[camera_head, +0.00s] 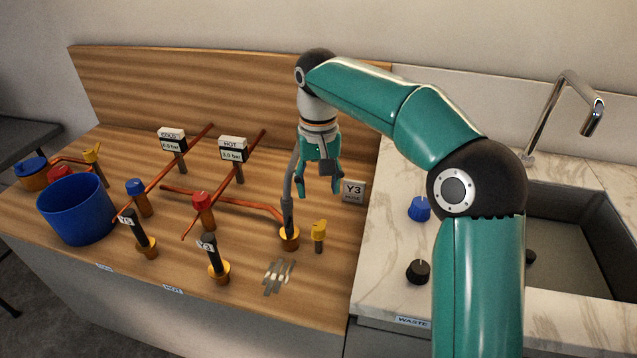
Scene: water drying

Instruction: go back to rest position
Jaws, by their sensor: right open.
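My right arm comes in from the lower right, bends over the counter and reaches left to the wooden board. My right gripper (319,186) points down with its fingers apart and empty. It hangs above the board, just right of a grey hose (288,186) that rises from an orange-brown fitting (289,238). Its fingers appear close to the hose; I cannot tell whether they touch it. A "Y3" label (353,190) stands to the right of the gripper. My left gripper is not in view.
A yellow valve (319,231) stands below the gripper. A sink (575,240) with a tall faucet (560,105) lies right.

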